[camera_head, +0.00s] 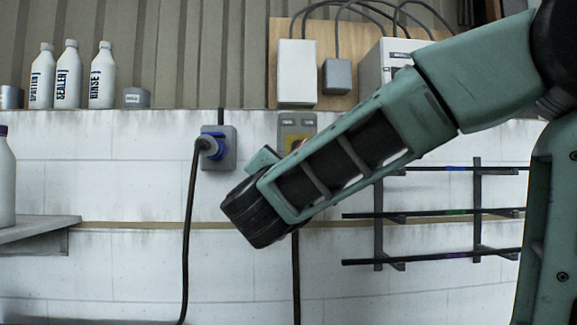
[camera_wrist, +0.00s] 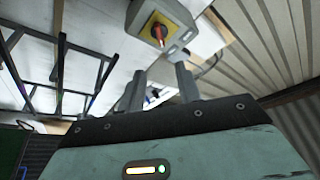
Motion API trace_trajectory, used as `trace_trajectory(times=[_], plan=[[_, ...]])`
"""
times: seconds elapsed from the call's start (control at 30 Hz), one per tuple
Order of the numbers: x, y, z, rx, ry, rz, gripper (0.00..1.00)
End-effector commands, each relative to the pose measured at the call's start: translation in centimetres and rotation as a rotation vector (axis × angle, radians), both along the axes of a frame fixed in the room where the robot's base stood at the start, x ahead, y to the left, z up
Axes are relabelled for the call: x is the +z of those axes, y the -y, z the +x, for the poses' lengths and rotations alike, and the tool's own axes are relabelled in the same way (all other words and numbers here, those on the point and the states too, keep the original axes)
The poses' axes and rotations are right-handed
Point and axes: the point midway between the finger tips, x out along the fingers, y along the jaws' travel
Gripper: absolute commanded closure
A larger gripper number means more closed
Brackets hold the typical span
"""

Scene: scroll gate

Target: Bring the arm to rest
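My arm reaches across the head view from the upper right down to the middle, with its dark wrist joint (camera_head: 257,213) in front of the white wall. My gripper is hidden behind the arm there. In the wrist view my gripper (camera_wrist: 160,70) shows two grey fingers standing apart, with no held object visible between them. A grey switch box with a yellow plate and red handle (camera_wrist: 158,31) is beyond the fingertips. In the head view a grey box (camera_head: 297,122) with a bit of yellow is partly covered by my arm.
A blue plug (camera_head: 212,145) with a hanging black cable sits in a grey wall socket (camera_head: 229,159). A black rack (camera_head: 477,212) is on the wall at right. White bottles (camera_head: 102,78) stand on the ledge at upper left. A grey shelf (camera_head: 38,228) juts out at left.

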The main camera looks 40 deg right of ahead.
Motion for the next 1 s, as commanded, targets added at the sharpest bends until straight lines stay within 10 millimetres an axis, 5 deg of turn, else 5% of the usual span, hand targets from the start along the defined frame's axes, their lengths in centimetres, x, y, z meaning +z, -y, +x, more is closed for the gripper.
trace_trajectory(times=[0.47, 0.57, 0.77, 0.87, 1.0], plan=[[-0.3, -1.1, 1.0, 0.059, -0.027, -0.005, 0.66], [-1.6, -4.6, 3.3, 0.228, -0.11, -0.02, 0.66], [-7.8, -16.6, 6.4, 0.721, -0.422, -0.082, 0.66], [-12.1, -22.5, 5.2, 0.95, -0.617, -0.122, 0.66], [-18.6, -28.8, 0.6, 1.228, -0.936, -0.194, 0.66]])
